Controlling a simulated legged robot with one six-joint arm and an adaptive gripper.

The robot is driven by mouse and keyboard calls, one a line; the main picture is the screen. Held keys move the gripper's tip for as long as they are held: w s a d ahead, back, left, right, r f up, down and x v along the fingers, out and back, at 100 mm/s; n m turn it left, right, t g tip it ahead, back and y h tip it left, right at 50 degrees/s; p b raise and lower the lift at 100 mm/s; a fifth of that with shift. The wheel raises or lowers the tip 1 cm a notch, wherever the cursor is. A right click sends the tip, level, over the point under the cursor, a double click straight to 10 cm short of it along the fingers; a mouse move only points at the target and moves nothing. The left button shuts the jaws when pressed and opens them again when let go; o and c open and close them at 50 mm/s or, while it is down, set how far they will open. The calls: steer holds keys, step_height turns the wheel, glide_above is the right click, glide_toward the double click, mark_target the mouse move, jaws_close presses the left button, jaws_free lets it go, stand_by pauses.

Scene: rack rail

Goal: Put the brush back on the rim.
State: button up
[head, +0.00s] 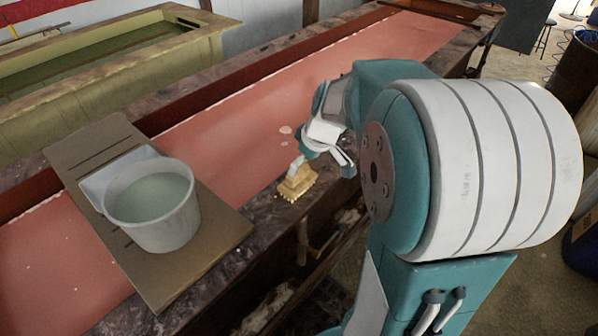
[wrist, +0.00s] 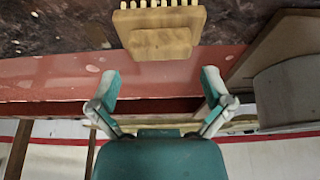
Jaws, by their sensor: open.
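The brush (head: 297,183) is a yellowish wooden block with pale bristles, on the dark, worn near rim (head: 262,203) of the long trough. In the wrist view the brush (wrist: 160,35) is at the top middle, its bristles toward the picture's top edge. There its block reaches over the boundary between the dark rim (wrist: 60,30) and the red surface. My gripper (head: 322,167) is open and empty, close above the brush in the head view. In the wrist view my gripper (wrist: 161,79) has its fingers spread wide, with the brush just beyond the tips. No contact with it is visible.
A white bucket (head: 152,223) of greenish liquid stands on a brown board (head: 80,160) laid across the trough, left of the brush. The red trough surface (head: 330,70) is mostly clear. A second, yellowish tank (head: 100,100) stands behind. Clutter lies under the near rim.

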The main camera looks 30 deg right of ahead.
steer(key=a+v, duration=0.1)
steer(key=v, duration=0.5)
steer(key=s+a+r+m+t+h, duration=0.1)
steer(key=s+a+m, duration=0.3)
steer(key=s+a, duration=0.8)
steer(key=s+r, duration=0.1)
steer(key=s, duration=0.2)
steer(key=shift+s+a+t, duration=0.25)
steer(key=shift+a+t, duration=0.15)
steer(key=shift+a+r, duration=0.1)
steer(key=shift+r, duration=0.1)
